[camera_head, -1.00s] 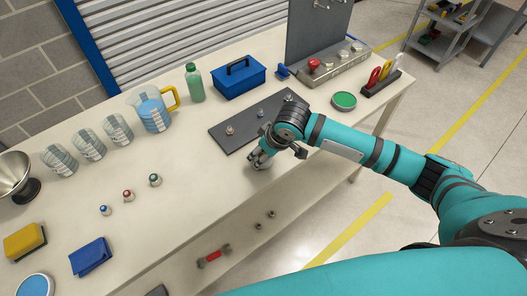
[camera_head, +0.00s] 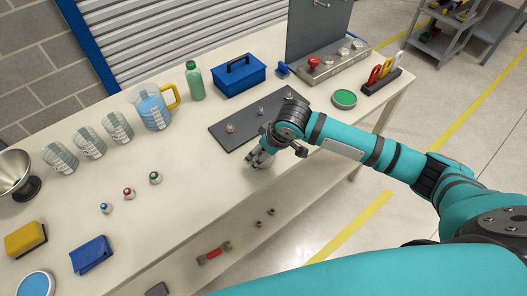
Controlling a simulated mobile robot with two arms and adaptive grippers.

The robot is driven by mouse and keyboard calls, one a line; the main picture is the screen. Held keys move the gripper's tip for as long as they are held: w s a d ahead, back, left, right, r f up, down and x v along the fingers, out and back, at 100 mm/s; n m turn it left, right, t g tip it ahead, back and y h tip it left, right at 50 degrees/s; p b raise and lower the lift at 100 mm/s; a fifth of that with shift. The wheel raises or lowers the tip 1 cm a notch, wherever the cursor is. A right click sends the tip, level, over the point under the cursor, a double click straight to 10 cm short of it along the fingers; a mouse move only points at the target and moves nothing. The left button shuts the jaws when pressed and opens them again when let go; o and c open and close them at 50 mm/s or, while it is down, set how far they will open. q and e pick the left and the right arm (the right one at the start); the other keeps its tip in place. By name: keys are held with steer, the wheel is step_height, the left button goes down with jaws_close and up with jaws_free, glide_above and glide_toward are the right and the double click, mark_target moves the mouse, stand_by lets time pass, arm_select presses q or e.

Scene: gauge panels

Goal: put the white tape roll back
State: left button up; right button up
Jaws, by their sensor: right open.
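I cannot make out a white tape roll for certain. My right gripper (camera_head: 259,160) is open, pointing down low over the pale workbench (camera_head: 185,205), just in front of the dark plate with upright pegs (camera_head: 240,140). A pale patch shows by its fingertips; I cannot tell whether it is part of the gripper or a separate thing. The wrist covers the right end of the plate's front edge. My left gripper is out of view.
A jug (camera_head: 151,112) and several striped cups line the back left. Small knobs (camera_head: 129,193) stand left. The bench's middle is clear.

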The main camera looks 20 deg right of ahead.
steer(key=v, duration=1.1)
steer(key=shift+r, duration=0.3)
steer(key=shift+s, duration=0.15)
